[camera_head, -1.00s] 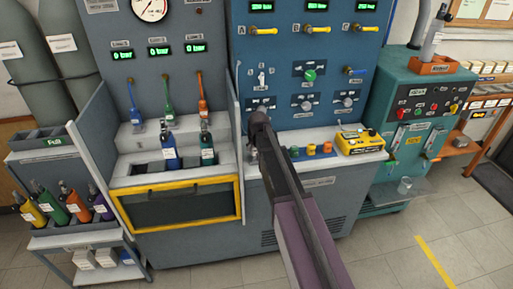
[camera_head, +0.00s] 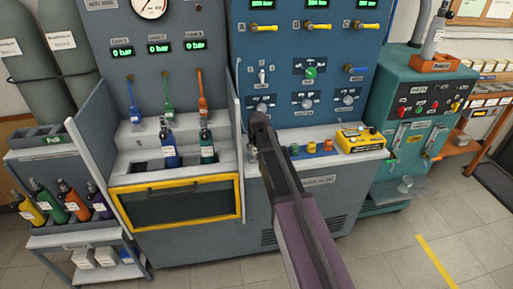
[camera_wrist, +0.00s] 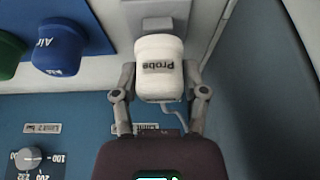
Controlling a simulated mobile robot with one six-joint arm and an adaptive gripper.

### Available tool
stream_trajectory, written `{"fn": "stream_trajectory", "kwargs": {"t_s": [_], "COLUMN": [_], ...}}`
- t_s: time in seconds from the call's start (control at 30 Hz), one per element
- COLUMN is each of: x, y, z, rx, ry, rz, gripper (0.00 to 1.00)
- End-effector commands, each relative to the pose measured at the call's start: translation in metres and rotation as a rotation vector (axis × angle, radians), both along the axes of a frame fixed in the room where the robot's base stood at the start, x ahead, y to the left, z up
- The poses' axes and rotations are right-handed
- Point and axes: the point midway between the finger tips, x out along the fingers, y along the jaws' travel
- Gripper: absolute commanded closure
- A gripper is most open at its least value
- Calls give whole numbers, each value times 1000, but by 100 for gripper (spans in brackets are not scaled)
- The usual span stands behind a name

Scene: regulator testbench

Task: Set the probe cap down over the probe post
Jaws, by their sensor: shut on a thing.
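The probe cap (camera_wrist: 160,52) is white with the word Probe on its side, upside down in the wrist view. My gripper (camera_wrist: 159,78) is shut on it, with one finger on each side. In the head view my arm's dark end reaches the left part of the bench counter, and a small pale shape just under it is too small to make out. The probe post does not show in either view; the cap and my arm may hide it. I cannot tell whether the cap touches anything below.
A blue cap marked Air (camera_wrist: 60,47) and a green cap (camera_wrist: 10,52) stand beside the held cap. A yellow box (camera_head: 360,139) sits farther right on the counter. The blue panel with a knob (camera_wrist: 28,159) rises close by. A grey side wall (camera_head: 240,125) stands left of my arm.

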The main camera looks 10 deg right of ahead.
Motion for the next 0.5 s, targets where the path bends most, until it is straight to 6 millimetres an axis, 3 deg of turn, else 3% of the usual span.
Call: {"fn": "stream_trajectory", "kwargs": {"t_s": [0.43,0.47,0.5], "x": [0,0,0], "y": [0,0,0], "z": [-6,-5,-5], "rx": [0,0,0], "ry": [0,0,0], "rz": [0,0,0], "gripper": [100,41,29]}}
